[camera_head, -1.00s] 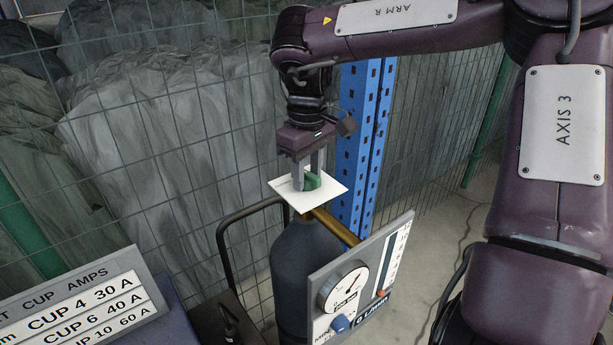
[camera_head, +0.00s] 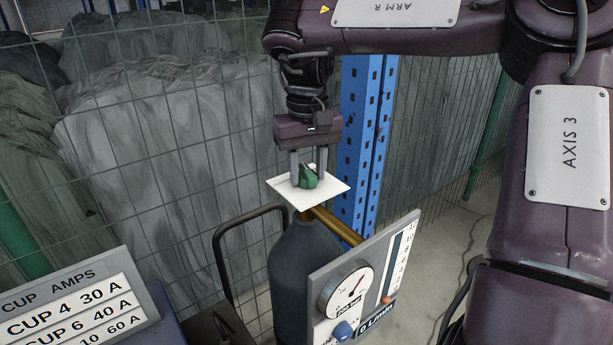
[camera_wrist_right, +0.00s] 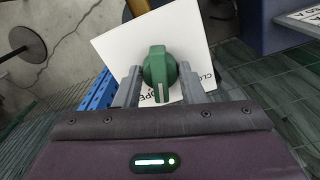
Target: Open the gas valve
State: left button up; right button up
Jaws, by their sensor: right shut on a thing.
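The gas valve's green knob (camera_head: 308,178) sits on a white square plate (camera_head: 326,188) above the dark gas cylinder (camera_head: 300,262). My right gripper (camera_head: 309,178) comes down from above and is shut on the knob, one finger on each side. In the right wrist view the knob (camera_wrist_right: 158,72) stands between the fingers (camera_wrist_right: 168,84); its ridge points toward the gripper. The plate (camera_wrist_right: 118,48) there bears partly hidden lettering, with "OPE" and "CLO" readable. My left gripper is not in view.
A gauge panel (camera_head: 402,250) with a dial (camera_head: 346,288) and blue knob (camera_head: 343,330) stands right of the cylinder, by a brass pipe (camera_head: 335,224). A blue post (camera_head: 357,150) and wire mesh fence are behind. A cup amps sign (camera_head: 70,300) stands at lower left.

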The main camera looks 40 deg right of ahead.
aim_at(308, 170)
jog(key=shift+f+m+b, duration=0.15)
jog(key=shift+m+b, duration=0.85)
jog(key=shift+m, duration=0.5)
jog(key=o, duration=0.7)
jog(key=shift+r+p, duration=2.05)
jog(key=shift+r, duration=0.65)
jog(key=shift+d+f, duration=0.1)
jog(key=shift+f, duration=0.05)
